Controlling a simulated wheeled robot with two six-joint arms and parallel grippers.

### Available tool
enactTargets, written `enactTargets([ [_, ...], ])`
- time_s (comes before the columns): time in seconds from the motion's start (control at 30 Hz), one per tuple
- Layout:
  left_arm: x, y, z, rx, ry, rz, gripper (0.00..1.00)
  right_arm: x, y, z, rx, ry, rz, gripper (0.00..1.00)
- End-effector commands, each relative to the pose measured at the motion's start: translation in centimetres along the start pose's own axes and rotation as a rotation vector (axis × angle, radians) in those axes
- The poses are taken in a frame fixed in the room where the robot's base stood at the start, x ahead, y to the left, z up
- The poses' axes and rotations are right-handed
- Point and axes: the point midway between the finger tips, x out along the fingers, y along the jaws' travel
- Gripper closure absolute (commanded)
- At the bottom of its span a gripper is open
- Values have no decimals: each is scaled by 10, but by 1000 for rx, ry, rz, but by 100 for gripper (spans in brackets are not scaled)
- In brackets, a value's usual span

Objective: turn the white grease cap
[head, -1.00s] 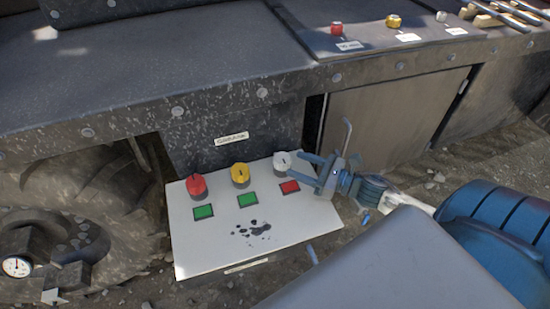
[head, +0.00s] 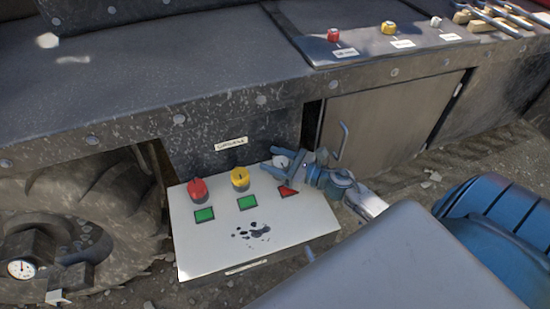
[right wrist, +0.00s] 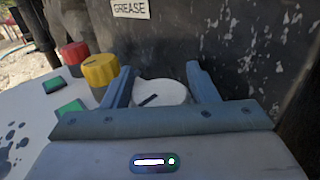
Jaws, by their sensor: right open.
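The white grease cap (head: 281,161) is a round knob with a dark line on top. It stands at the right of the pale panel's (head: 210,245) back row. A red square (head: 288,191) lies in front of it, partly covered by a finger. My right gripper (head: 280,166) is open, with its fingers reaching in from the right around the cap. In the right wrist view the white cap (right wrist: 160,93) sits between the two spread fingers (right wrist: 160,76), with gaps on both sides. Its lower part is hidden by the gripper body. My left gripper is not in view.
A red cap (head: 197,189) and a yellow cap (head: 240,178) stand to the left, each with a green square in front. A dark wall with a GREASE label (right wrist: 131,9) rises close behind. A door with a handle (head: 343,141) is at the right.

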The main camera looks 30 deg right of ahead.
Motion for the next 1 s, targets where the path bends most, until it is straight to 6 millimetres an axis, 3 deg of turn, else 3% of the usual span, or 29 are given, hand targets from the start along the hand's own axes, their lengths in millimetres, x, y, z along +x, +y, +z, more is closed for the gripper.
enactTargets([
  [0.13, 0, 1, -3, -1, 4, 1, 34, 0, 0, 0, 0, 0, 0, 47],
  [0.3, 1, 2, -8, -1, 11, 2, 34, 0, 0, 0, -1, 0, 0, 78],
  [0.67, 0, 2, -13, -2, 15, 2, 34, -1, 0, 0, 0, 0, -48, 79],
  [1.0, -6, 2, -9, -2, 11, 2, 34, -1, -4, 1, 3, -1, -282, 79],
])
